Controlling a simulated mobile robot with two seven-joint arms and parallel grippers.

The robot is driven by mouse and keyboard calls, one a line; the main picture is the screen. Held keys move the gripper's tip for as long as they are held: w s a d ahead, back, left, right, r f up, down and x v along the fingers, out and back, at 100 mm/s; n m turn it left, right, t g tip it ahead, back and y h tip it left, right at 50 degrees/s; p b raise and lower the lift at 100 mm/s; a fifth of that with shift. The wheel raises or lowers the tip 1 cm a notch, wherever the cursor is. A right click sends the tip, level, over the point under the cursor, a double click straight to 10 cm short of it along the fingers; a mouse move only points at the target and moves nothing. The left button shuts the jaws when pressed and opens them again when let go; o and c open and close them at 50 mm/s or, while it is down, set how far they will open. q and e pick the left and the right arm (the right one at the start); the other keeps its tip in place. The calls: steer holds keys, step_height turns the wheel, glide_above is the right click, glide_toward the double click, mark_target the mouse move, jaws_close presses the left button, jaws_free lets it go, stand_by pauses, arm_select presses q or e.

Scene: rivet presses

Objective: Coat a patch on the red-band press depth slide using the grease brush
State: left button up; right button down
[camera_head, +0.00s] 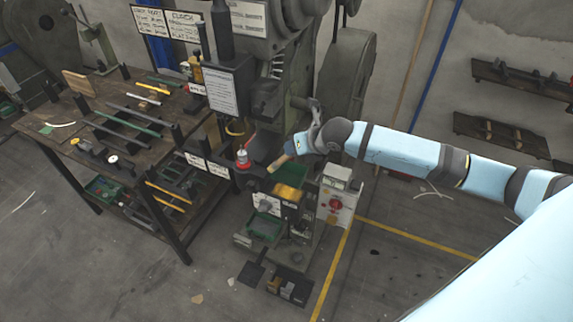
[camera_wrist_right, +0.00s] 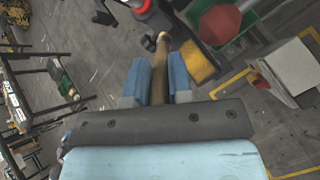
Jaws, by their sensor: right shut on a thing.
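The press (camera_head: 299,75) stands in the middle of the head view. A part with a red band (camera_head: 243,160) sits at its front; a red-banded part also shows at the top edge of the right wrist view (camera_wrist_right: 143,6). I cannot tell exactly which surface is the depth slide. My right gripper (camera_head: 291,151) is shut on the grease brush (camera_head: 278,163), just right of the red-banded part and apart from it. In the right wrist view, the brush (camera_wrist_right: 160,65) points away between the blue fingers, its end short of the red-banded part. My left gripper is out of view.
A yellow block (camera_head: 287,193) and a green tray (camera_head: 265,226) lie below the brush. A white box with a red button (camera_head: 337,203) stands to the right. A wooden bench (camera_head: 85,145) with tools is at left. Floor at right, around the yellow lines, is mostly clear.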

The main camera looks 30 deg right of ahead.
steer(key=shift+w+r+p, duration=0.15)
steer(key=shift+r+p, duration=0.1)
steer(key=shift+p, duration=0.1)
steer(key=p, duration=0.1)
steer(key=w+a+g+p, duration=0.1)
steer(key=p, duration=0.1)
steer(key=shift+w+r+h, duration=0.1)
steer(key=shift+r+h, duration=0.2)
steer(key=shift+h, duration=0.1)
steer(key=shift+w+a+g+h+p, duration=0.35)
steer(key=shift+g+p, duration=0.25)
steer(key=shift+p, duration=0.25)
steer(key=shift+w+f, duration=0.15)
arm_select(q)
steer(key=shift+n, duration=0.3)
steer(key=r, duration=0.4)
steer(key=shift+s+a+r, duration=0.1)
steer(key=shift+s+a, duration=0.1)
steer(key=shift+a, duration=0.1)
arm_select(e)
steer(key=shift+f, duration=0.1)
